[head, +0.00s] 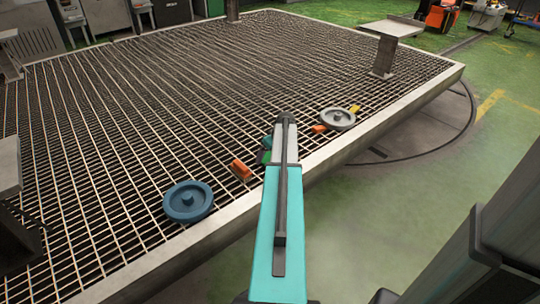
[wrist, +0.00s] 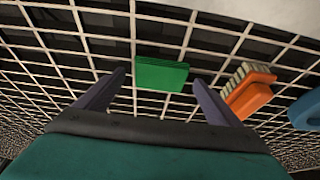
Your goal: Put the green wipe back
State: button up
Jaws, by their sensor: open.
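The green wipe (wrist: 161,75) is a folded green pad lying on the metal grating, seen in the wrist view just beyond and between my fingertips. In the head view only a small bit of the wipe (head: 266,157) shows beside my arm; the rest is hidden behind it. My gripper (wrist: 160,90) is open and empty, its two dark fingers spread on either side of the wipe's near edge. No contact with the wipe is visible. In the head view my arm reaches out over the platform's near edge and hides the fingers.
An orange brush (wrist: 250,90) with pale bristles lies right of the wipe; it also shows in the head view (head: 241,169). A blue round lidded thing (head: 188,201) and a grey one (head: 337,118) rest on the grating (head: 130,110). A raised metal rim (head: 345,140) edges the platform.

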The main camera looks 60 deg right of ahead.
jog(key=p+v, duration=0.2)
jog(key=v, duration=0.9)
jog(key=shift+r+p, duration=0.25)
jog(key=shift+p, duration=0.05)
dwell(0.3)
